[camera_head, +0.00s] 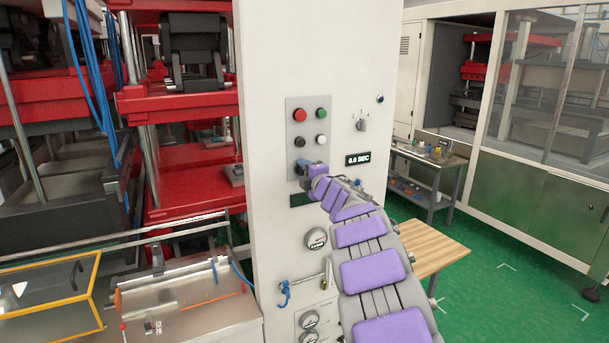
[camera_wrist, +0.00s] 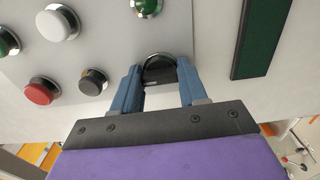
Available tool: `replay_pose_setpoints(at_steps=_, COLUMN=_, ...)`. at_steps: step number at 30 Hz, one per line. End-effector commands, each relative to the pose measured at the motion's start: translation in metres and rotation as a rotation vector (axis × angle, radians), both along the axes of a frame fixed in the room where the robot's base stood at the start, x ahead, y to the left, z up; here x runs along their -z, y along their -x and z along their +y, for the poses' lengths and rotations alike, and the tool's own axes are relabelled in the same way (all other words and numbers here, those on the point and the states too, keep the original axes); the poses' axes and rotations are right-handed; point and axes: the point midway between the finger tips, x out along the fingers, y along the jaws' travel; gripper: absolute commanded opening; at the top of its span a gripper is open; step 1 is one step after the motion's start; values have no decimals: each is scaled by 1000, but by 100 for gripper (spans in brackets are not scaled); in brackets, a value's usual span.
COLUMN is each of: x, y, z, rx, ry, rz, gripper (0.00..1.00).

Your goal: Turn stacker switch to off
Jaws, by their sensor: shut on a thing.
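My gripper (camera_wrist: 160,77) has its two blue fingers on either side of a round black knob (camera_wrist: 159,66) on the control panel, shut on it. This knob appears to be the stacker switch; no label is readable. Its position mark is not clear. In the head view my gripper (camera_head: 304,172) is at the lower part of the grey button plate (camera_head: 297,138) on the white cabinet. My purple-padded arm reaches up to it from the lower right and partly hides the switch.
Close by are a red button (camera_head: 300,115), a green button (camera_head: 321,113), a black button (camera_head: 299,142) and a white button (camera_head: 320,140). A grey selector (camera_head: 361,123) and a timer display (camera_head: 358,159) sit to the right. A dark display (camera_wrist: 262,40) and gauge (camera_head: 315,238) are nearby.

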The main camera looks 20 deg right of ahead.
Motion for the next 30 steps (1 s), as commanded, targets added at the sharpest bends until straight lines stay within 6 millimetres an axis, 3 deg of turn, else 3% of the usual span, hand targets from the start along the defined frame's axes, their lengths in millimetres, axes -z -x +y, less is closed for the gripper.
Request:
replay_pose_setpoints(at_steps=11, x=8, y=-1, z=0, rx=-1, ry=6, rz=13, gripper=12)
replay_pose_setpoints(at_steps=12, x=8, y=-1, z=0, rx=0, ry=6, rz=13, gripper=44)
replay_pose_setpoints(at_steps=18, x=6, y=-1, z=1, rx=-1, ry=5, rz=9, gripper=64)
replay_pose_setpoints(at_steps=20, x=5, y=0, z=0, rx=-1, ry=5, rz=8, gripper=68)
replay_pose_setpoints(at_steps=30, x=3, y=4, z=-1, rx=-1, ry=4, rz=4, gripper=68)
